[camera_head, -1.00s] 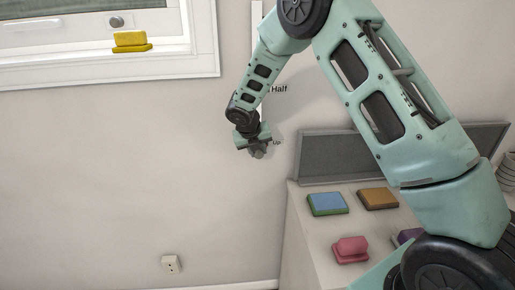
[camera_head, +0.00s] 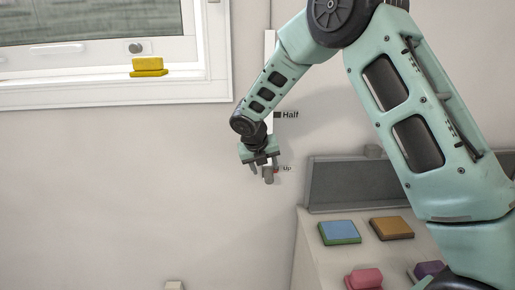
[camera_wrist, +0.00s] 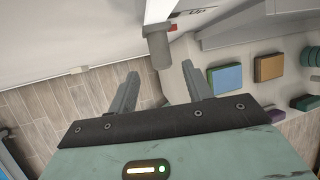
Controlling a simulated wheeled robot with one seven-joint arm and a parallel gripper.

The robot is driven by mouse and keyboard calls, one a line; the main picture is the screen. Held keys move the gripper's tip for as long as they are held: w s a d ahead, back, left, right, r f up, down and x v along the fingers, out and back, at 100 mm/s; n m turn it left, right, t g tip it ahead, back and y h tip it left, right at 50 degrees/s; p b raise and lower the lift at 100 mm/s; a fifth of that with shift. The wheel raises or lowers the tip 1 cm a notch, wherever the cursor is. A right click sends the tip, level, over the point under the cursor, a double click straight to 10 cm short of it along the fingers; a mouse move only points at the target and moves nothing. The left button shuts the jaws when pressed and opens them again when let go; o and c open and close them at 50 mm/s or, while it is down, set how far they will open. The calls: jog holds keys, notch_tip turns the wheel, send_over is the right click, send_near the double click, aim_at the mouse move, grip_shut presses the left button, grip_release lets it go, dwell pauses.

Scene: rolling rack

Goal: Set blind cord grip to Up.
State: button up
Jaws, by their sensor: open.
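The blind cord grip is a grey cylinder (camera_head: 268,175) at the lower end of a white vertical strip (camera_head: 270,45) on the wall. It sits level with the "Up" label (camera_head: 287,168), well below the "Half" label (camera_head: 290,115). In the wrist view the grip (camera_wrist: 158,46) juts out beside a small red mark and the "Up" label. My gripper (camera_head: 261,168) is open at the grip in the head view. In the wrist view its spread fingers (camera_wrist: 160,80) are empty, and the grip shows just beyond the fingertips, between their lines. Contact is not visible.
A white cabinet (camera_head: 325,262) stands at right with a blue-green block (camera_head: 339,232), an orange-brown block (camera_head: 391,228), and pink and purple pieces. A grey panel (camera_head: 350,182) stands behind them. A yellow sponge-like piece (camera_head: 148,66) sits on the window ledge. The wall left of my gripper is clear.

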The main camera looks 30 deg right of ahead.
jog(key=b+v, duration=0.1)
jog(key=v, duration=1)
jog(key=shift+s+r, duration=0.1)
jog(key=shift+r, duration=0.05)
